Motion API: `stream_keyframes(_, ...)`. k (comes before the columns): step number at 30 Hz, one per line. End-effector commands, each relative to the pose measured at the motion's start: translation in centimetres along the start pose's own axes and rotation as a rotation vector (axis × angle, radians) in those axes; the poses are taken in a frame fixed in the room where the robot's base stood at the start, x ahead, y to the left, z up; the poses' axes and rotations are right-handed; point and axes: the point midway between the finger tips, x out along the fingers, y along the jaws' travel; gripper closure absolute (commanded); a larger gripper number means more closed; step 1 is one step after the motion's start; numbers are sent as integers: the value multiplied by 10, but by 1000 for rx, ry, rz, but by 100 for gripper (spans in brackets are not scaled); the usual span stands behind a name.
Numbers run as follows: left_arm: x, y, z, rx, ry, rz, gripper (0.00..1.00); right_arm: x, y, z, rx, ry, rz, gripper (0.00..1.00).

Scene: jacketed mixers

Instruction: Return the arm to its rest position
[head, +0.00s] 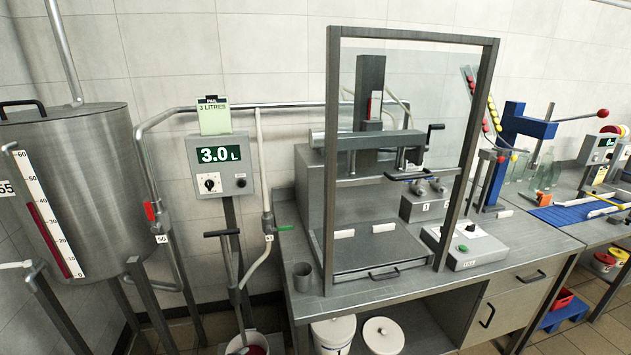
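Neither my left nor my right arm or gripper shows in the head view, so their pose and what they hold cannot be seen. The view shows a steel jacketed tank (85,150) at the left with a red level scale (50,225). A control box (219,165) reading 3.0 L stands beside it on a post. A grey metal workbench (470,262) fills the middle and right.
A framed clear guard (322,190) stands on the bench around a press-like machine. A push-button box (464,245) and a small grey cup (302,277) sit beside it. A bucket (247,344) stands on the floor below the control box. Pipes cross between tank and bench.

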Motion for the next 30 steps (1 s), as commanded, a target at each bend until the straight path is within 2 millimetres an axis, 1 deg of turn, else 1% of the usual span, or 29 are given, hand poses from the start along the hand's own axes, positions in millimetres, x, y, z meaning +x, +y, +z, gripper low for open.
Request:
stream_keyframes(1,-8,23,10,-57,-44,18,61,0,0,0,0,0,0,60)
stream_keyframes(2,-12,35,16,-88,-70,28,61,0,0,1,0,-1,0,60)
stream_keyframes(3,-19,50,24,-130,-104,40,61,0,0,1,0,-1,0,60)
stream_keyframes(5,-29,73,35,-190,-155,57,61,0,0,2,0,-2,-1,60)
stream_keyframes(6,-36,89,42,-229,-189,71,61,0,-1,4,0,-4,-1,60)
stream_keyframes(11,-69,151,64,-377,-321,120,61,-1,-2,11,0,-12,-3,60)
stream_keyframes(15,-102,206,78,-497,-435,165,61,-1,-4,18,0,-19,-4,60)
stream_keyframes(17,-117,228,83,-546,-484,183,61,-1,-4,18,0,-20,-4,60)
stream_keyframes(18,-128,243,85,-579,-517,196,61,-1,-4,18,0,-19,-4,60)
stream_keyframes(23,-172,302,91,-703,-645,246,61,-1,-3,14,0,-16,-3,60)
stream_keyframes(24,-184,317,91,-733,-678,259,61,-1,-3,13,0,-14,-3,60)
stream_keyframes(26,-201,338,91,-776,-725,278,61,-1,-2,10,0,-12,-2,60)
stream_keyframes(27,-213,352,90,-806,-758,291,61,0,-2,9,0,-10,-2,60)
stream_keyframes(29,-232,372,88,-848,-806,310,61,0,-1,6,0,-7,-1,60)
stream_keyframes(30,-244,386,87,-875,-838,323,61,0,-1,5,0,-6,-1,60)
